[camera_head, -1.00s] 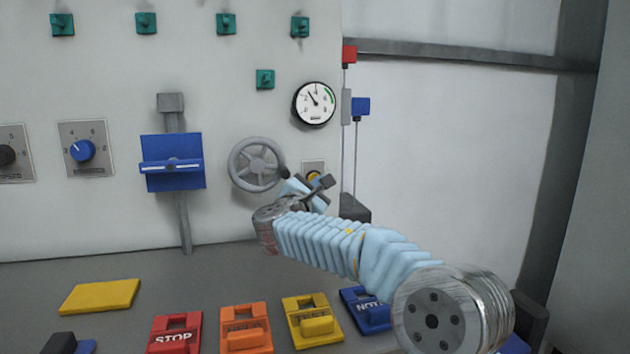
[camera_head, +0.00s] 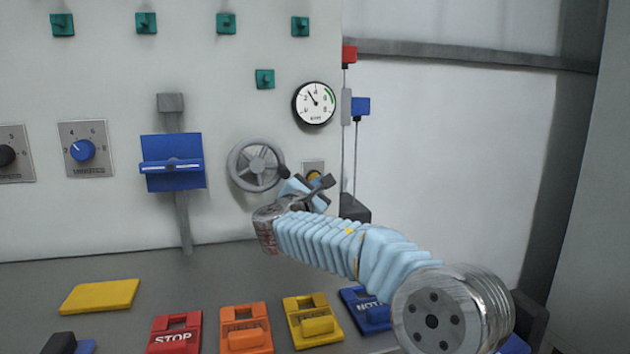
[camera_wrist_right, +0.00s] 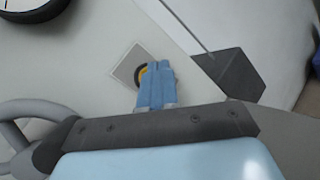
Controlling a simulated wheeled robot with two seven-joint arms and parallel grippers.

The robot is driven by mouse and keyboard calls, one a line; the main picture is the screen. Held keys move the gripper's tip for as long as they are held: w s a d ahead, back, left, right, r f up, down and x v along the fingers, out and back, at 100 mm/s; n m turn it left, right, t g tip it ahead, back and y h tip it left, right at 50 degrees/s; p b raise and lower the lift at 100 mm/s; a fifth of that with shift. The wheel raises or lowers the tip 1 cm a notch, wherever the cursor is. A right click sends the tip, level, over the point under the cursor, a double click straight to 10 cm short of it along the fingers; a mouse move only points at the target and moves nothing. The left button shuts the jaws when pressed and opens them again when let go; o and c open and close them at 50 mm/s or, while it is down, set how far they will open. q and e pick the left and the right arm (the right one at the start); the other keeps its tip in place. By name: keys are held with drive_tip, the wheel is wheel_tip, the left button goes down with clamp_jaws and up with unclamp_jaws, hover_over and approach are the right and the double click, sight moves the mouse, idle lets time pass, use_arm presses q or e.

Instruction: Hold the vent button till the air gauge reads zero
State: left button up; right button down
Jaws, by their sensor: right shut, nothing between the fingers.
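The vent button (camera_head: 313,176) is a yellow button with a dark ring on a light square plate, right of the handwheel. My right gripper (camera_head: 320,182) is in front of it, and its fingers partly hide it. In the right wrist view the shut light-blue fingers (camera_wrist_right: 156,88) overlap the yellow button (camera_wrist_right: 141,76); whether they press it in I cannot tell. The round white air gauge (camera_head: 315,104) is above the button. Its needle points up and left, between 2 and 4, not at zero. My left gripper is not in view.
A grey handwheel (camera_head: 256,165) is close to the left of my gripper. A dark block (camera_head: 355,209) with a thin rod stands to the right. Red, orange, yellow and blue pedal-like blocks (camera_head: 247,326) line the ledge below my arm.

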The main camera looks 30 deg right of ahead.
drive_tip(key=shift+w+d, duration=0.1)
drive_tip(key=shift+w, duration=0.3)
drive_tip(key=shift+w+p, duration=0.4)
drive_tip(key=shift+w, duration=0.05)
idle(1.6)
drive_tip(key=shift+s+a+b, duration=0.2)
drive_tip(key=shift+s+b, duration=0.45)
drive_tip(key=shift+s, duration=0.15)
